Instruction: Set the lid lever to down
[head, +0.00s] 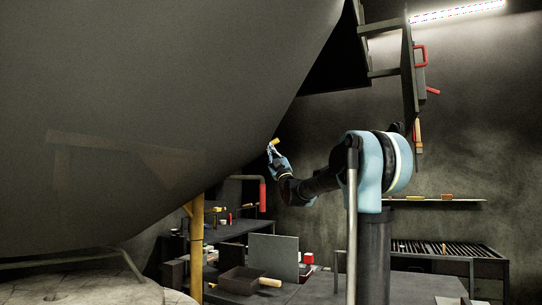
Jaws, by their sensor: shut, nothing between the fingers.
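A bent grey bar with a red grip (262,195) hanging at its right end shows below my gripper in the head view. It may be the lid lever, but I cannot tell for sure.
A grated table (450,260) and a wall shelf (437,201) are at right. A dark frame with a red handle (421,56) is upper right.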

